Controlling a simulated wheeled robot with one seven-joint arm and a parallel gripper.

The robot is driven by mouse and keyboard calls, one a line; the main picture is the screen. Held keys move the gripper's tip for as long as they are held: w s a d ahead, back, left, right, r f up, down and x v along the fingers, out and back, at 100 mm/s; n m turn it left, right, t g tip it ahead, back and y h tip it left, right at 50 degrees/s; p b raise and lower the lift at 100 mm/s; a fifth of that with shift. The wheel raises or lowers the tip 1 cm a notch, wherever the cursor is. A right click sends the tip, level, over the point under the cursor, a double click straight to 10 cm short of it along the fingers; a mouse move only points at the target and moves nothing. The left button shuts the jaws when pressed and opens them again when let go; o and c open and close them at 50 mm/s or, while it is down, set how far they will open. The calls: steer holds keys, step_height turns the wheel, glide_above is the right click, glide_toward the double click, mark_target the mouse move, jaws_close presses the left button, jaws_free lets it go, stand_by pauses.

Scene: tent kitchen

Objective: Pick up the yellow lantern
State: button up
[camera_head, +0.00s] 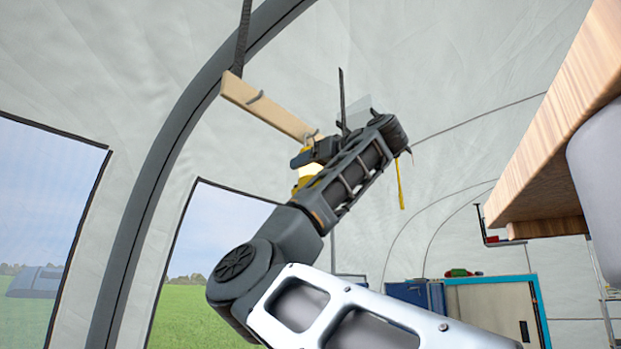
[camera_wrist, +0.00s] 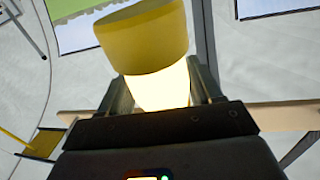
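The yellow lantern (camera_head: 303,184), with a glowing pale body, is at the wooden bar's lower right end in the head view, partly hidden by my arm. In the wrist view the lantern (camera_wrist: 150,40) shows a yellow end piece and a bright body, tilted a little. My gripper (camera_wrist: 160,88) has one finger on each side of the glowing body, very close to it. Whether the fingers touch it cannot be told. In the head view my gripper (camera_head: 314,154) is beside the lantern, its fingers mostly hidden.
The wooden bar (camera_head: 262,108) with hooks hangs from a dark strap (camera_head: 243,35). A yellow strip-like thing (camera_head: 399,185) hangs just right of my wrist. A wooden shelf or tabletop (camera_head: 560,150) juts in at right. A cabinet (camera_head: 490,310) stands low at right.

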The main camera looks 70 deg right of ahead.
steer(key=c, duration=1)
steer(key=shift+o, duration=0.2)
steer(key=shift+r, duration=0.15)
